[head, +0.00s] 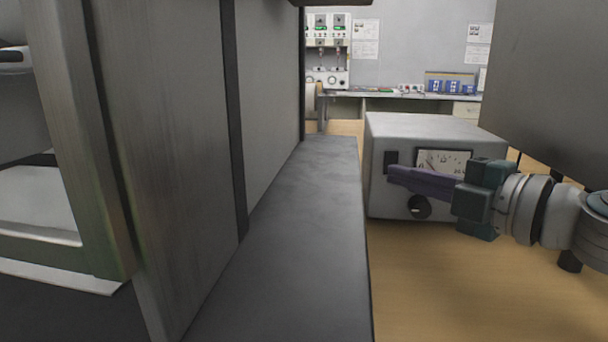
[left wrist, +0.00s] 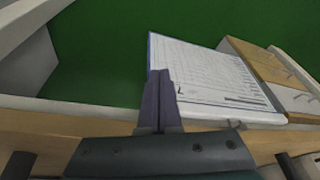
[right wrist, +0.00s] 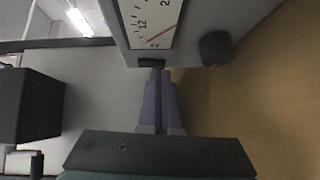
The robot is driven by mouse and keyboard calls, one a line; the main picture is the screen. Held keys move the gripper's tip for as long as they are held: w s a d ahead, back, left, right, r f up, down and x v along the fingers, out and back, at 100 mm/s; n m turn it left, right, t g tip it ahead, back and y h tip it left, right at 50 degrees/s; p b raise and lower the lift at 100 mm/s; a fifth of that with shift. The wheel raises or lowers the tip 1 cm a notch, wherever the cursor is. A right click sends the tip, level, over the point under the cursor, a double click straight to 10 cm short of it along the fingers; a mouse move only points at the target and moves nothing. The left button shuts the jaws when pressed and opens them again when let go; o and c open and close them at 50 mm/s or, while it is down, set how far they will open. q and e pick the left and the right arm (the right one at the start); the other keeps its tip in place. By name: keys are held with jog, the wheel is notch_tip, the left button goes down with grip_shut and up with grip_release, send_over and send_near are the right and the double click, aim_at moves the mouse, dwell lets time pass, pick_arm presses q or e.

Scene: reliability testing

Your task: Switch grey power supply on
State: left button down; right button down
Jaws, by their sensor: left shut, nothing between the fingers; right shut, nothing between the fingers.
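The grey power supply (head: 435,128) is a box on the wooden table, with a dial meter (head: 452,160), a small black switch (head: 390,160) and a round black knob (head: 419,207) on its front. My right gripper (head: 392,176) is shut and empty, its purple fingers across the front just below the switch. In the right wrist view the fingertips (right wrist: 158,72) are right by the black switch (right wrist: 151,63); I cannot tell if they touch it. The knob (right wrist: 215,48) is to their right. My left gripper (left wrist: 160,72) is shut and empty, away from the supply, by a printed sheet (left wrist: 205,72).
A tall grey panel (head: 180,120) and a dark ledge (head: 290,240) fill the left and middle of the head view. A dark grey panel (head: 555,80) hangs at the right, near my right arm. A workbench (head: 420,96) with instruments stands far back.

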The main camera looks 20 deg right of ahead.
jog(key=shift+w+d+f+n+t+b, duration=0.15)
jog(key=shift+f+n+t+b, duration=0.3)
jog(key=shift+b, duration=1.4)
jog(key=shift+w+d+f+n+t+b, duration=0.1)
jog(key=shift+f+n+t+b, duration=0.35)
jog(key=shift+b, duration=1.35)
jog(key=shift+r, duration=0.35)
jog(key=shift+d, duration=0.1)
